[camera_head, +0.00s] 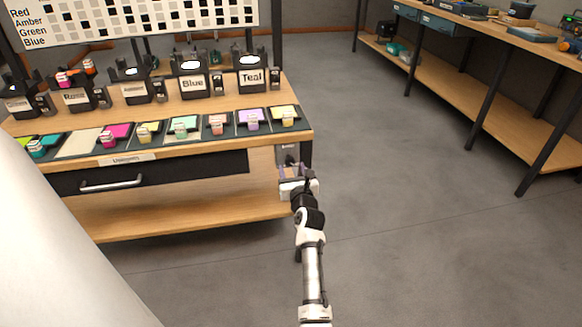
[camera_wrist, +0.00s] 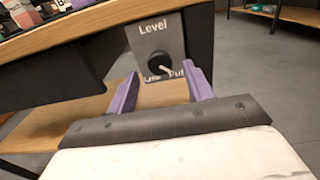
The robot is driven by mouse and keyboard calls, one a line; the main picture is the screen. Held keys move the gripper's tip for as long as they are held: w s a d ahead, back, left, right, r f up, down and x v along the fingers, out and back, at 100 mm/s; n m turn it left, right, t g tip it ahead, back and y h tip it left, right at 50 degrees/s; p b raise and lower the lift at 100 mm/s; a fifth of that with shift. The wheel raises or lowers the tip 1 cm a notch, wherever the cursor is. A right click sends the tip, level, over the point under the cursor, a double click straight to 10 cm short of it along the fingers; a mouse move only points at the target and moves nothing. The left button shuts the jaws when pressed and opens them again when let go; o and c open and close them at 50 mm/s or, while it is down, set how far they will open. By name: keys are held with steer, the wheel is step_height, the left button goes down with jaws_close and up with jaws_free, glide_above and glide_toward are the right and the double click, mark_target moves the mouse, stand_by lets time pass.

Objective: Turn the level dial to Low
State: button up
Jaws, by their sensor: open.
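The level dial (camera_wrist: 158,62) is a round black knob on a grey plate marked "Level" (camera_wrist: 153,29), on the bench's right end. The plate also shows in the head view (camera_head: 287,153). The white pointer slants to the lower right, toward a label that reads like "Full". A partly hidden label at the lower left looks like "Low". My gripper (camera_wrist: 160,70) is open, with purple fingers left and right of the dial in the picture. Its jaws are empty, and the gap to the knob is hard to judge. In the head view, my gripper (camera_head: 292,174) is just below the plate.
A drawer with a metal handle (camera_head: 111,182) is left of the plate under the benchtop, above a lower shelf (camera_head: 190,215). Labelled boxes and coloured swatches fill the top. The floor (camera_head: 400,200) to the right is clear, with another workbench (camera_head: 480,75) beyond.

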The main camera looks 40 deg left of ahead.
mark_target(289, 160)
steer(key=shift+x, duration=1.5)
steer(key=c, duration=0.9)
steer(key=shift+c, duration=0.2)
